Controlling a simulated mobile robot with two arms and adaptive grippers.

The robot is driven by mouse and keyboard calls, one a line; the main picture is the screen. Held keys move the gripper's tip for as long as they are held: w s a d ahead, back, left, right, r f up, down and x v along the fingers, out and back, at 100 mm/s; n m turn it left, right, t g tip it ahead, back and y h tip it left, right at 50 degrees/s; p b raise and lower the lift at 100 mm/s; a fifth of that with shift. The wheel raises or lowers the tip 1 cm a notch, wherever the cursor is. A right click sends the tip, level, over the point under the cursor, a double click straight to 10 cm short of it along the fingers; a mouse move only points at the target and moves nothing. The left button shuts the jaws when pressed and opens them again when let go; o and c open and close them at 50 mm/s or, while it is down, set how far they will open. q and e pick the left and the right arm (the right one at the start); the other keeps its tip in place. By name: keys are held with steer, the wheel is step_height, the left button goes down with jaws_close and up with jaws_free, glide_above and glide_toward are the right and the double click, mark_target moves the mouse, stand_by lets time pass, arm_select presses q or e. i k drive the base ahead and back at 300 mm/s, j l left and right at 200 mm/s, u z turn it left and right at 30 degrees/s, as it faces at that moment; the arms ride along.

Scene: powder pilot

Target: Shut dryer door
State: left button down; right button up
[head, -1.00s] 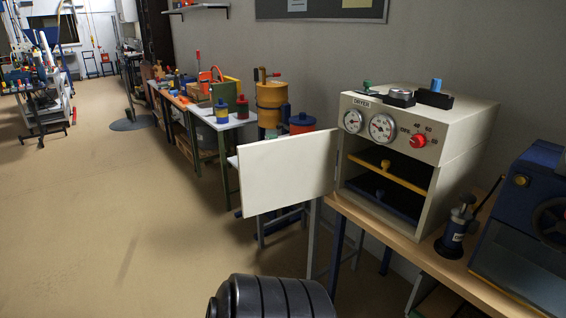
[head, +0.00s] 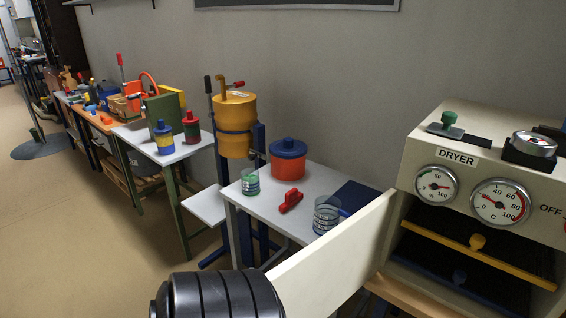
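The cream dryer (head: 448,165) stands at the right in the head view, with its label, two dials and part of a third control showing. Its white door (head: 335,262) is swung wide open to the left, hinged at the dryer's left front edge. Inside the opening are a yellow-fronted shelf (head: 478,250) and a dark lower one, each with a knob. A black ribbed part of my own arm covers the door's lower left end. Neither gripper's fingers show.
A white table (head: 258,208) beyond the door holds an orange pot with a blue lid (head: 287,160), a red item (head: 291,200) and glass containers. A yellow drum (head: 236,118) stands behind it. Open floor lies at the left.

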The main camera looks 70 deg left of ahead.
mark_target(320, 278)
steer(key=k+j, duration=0.1)
steer(key=j, duration=0.45)
steer(key=k+j, duration=0.1)
steer(key=j, duration=0.95)
steer(key=k+j, duration=0.15)
steer(key=j, duration=0.35)
steer(key=k+j, duration=0.15)
steer(key=k, duration=0.25)
steer(key=j+z, duration=0.05)
